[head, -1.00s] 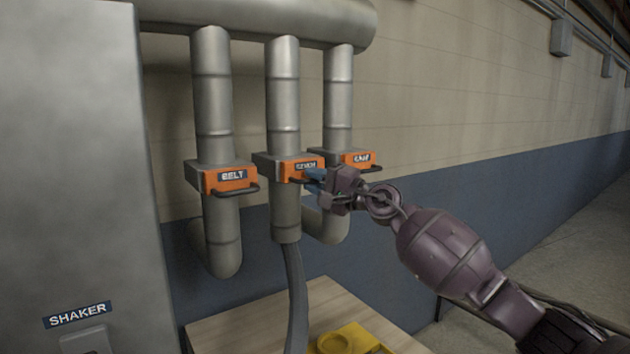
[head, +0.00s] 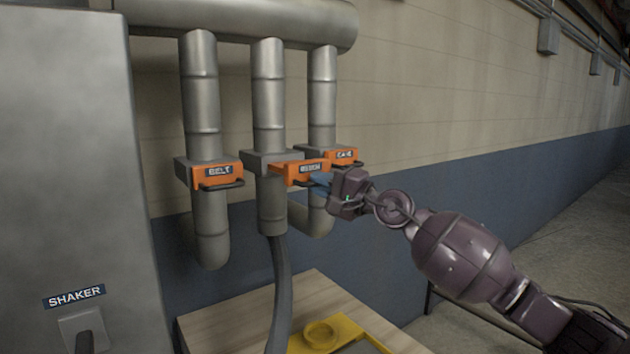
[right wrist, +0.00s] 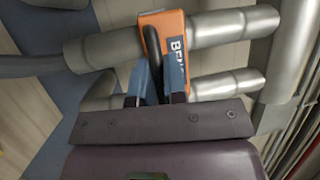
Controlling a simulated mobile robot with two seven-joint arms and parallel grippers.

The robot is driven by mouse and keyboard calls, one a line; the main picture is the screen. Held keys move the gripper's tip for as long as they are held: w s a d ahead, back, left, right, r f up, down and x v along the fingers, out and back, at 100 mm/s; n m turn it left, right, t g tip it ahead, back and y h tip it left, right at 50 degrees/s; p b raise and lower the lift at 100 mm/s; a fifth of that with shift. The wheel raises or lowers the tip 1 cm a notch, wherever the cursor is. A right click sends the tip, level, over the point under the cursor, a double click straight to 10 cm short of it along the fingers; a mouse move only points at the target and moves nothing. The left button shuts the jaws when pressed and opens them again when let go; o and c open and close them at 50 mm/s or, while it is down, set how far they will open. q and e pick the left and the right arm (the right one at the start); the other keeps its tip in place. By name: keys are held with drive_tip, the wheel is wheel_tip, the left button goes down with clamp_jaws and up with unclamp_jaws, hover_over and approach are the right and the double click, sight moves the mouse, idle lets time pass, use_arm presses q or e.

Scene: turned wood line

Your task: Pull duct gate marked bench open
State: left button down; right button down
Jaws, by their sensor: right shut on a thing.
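The middle duct gate, marked BENCH, has an orange slide plate (head: 287,171) that stands out toward me from its grey housing (head: 256,163). My right gripper (head: 322,182) is at the front of this plate. In the right wrist view its blue fingers (right wrist: 158,68) are shut on the black handle (right wrist: 152,45) of the bench gate, beside the orange plate (right wrist: 153,32) with its partly covered label. The fingers hide most of the handle in the head view. My left gripper is not in view.
The BELT gate (head: 217,172) is on the left, and another orange gate (head: 342,158) is close behind on the right. A grey SHAKER cabinet (head: 75,200) fills the left side. Below is a wooden table (head: 230,315) with a yellow item (head: 322,335).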

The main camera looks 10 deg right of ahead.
drive_tip(key=shift+f, duration=0.1)
drive_tip(key=c, duration=1.5)
unclamp_jaws()
drive_tip(key=shift+s, duration=0.1)
drive_tip(key=o, duration=0.3)
drive_tip(key=shift+s+d, duration=0.15)
drive_tip(key=shift+d, duration=0.05)
drive_tip(key=shift+a, duration=0.1)
